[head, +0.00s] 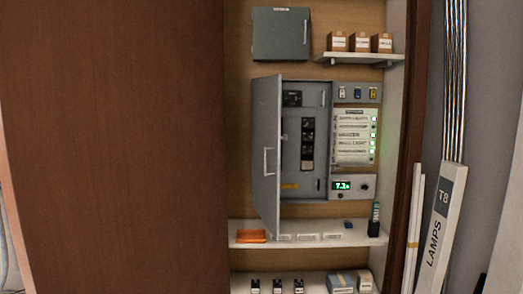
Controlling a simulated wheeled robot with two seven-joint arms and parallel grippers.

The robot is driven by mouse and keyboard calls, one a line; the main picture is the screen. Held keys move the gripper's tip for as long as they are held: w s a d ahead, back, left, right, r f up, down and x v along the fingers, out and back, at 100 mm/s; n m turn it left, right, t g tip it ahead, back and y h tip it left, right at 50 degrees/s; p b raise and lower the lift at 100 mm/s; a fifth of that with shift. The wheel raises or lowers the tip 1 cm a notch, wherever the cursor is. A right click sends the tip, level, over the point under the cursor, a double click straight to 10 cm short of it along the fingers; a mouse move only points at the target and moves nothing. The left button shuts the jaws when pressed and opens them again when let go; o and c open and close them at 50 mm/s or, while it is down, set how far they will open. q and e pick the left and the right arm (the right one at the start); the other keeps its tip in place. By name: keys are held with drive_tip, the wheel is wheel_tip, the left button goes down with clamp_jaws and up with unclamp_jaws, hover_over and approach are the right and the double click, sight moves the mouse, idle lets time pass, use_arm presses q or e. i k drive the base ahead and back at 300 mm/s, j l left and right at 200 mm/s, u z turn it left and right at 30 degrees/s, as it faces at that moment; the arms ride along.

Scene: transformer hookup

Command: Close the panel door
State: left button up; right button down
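The panel door (265,150) is a grey metal door hinged on the left side of the grey electrical panel (318,185). It stands open, swung out toward me, with a pale bar handle (267,161) on it. Inside the panel a column of dark breakers (308,144) and a dark module (292,98) show. A yellow label (289,186) sits low inside. Neither of my grippers is in the head view.
A large brown panel (110,150) fills the left. A closed grey box (281,34) hangs above. Shelves (357,59) hold small boxes; a lower shelf (355,238) holds orange items (251,236). A LAMPS carton (440,225) leans at right.

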sight(266, 137)
drive_tip(key=i+l, duration=1)
drive_tip(key=l, duration=0.25)
drive_tip(key=i+l+u, duration=0.1)
drive_tip(key=u, duration=1.75)
